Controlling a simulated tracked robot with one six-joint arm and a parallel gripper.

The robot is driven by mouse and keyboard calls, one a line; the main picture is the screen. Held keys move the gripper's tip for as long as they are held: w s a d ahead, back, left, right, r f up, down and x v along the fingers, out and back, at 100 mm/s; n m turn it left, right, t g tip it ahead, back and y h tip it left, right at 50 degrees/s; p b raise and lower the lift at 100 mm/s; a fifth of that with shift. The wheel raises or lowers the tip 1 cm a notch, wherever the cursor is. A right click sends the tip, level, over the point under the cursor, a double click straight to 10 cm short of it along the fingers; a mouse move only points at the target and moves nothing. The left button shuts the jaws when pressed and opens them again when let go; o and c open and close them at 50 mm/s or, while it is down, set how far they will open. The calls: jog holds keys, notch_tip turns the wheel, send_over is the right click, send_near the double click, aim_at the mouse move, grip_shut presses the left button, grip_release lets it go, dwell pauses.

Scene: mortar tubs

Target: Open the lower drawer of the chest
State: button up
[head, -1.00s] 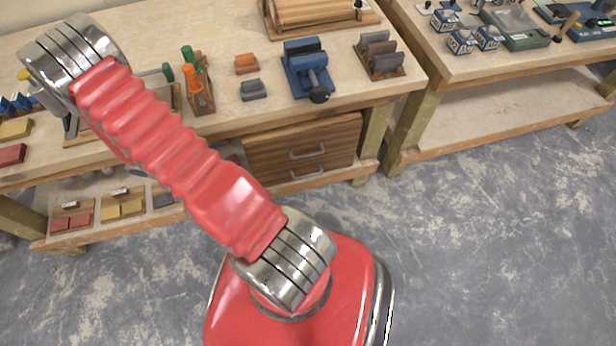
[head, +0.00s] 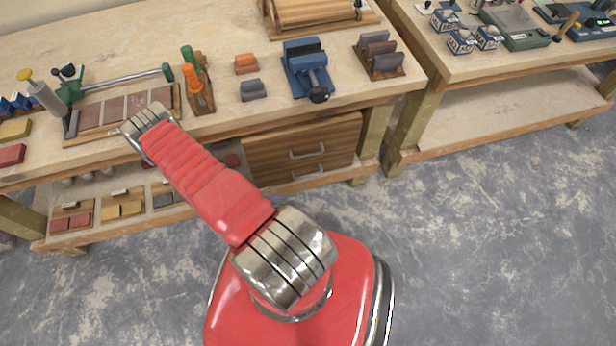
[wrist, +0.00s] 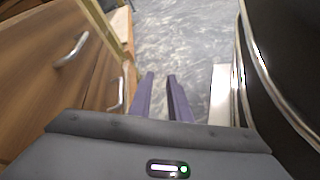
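The wooden chest (head: 270,158) sits under the near bench on its lower shelf. Its upper drawer handle (head: 307,153) and lower drawer handle (head: 308,175) are metal bars, and both drawers look closed. In the wrist view the chest front fills the left side, with the upper handle (wrist: 72,50) farther left and the lower handle (wrist: 118,95) closer to my fingers. My gripper (wrist: 160,76) shows two purple fingers, apart and empty, with floor visible between them. They are right of the lower handle and not around it. In the head view the gripper is hidden behind my red arm.
The bench leg (head: 373,135) and the shelf edge (head: 290,187) lie close to the chest. Tools stand on the bench top, including a blue vise (head: 305,70) and a screwdriver rack (head: 200,95). The grey floor (head: 480,240) in front is clear.

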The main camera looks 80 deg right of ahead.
notch_tip(320, 180, down, 7)
jog(key=s+d+h, duration=0.3)
jog(key=m+t+h, duration=0.1)
jog(key=t+h, duration=0.1)
jog(key=h, duration=0.1)
send_near(308, 176)
jog(key=v, duration=0.3)
jog(key=shift+w+a, duration=0.1)
jog(key=shift+a, duration=0.05)
jog(key=shift+f+x, duration=0.1)
jog(key=shift+x, duration=3.35)
jog(key=shift+f+x, duration=0.15)
jog(key=shift+x, duration=3.3)
jog(key=shift+w, duration=0.15)
jog(key=shift+c, duration=0.4)
jog(key=shift+t, duration=0.3)
grip_shut()
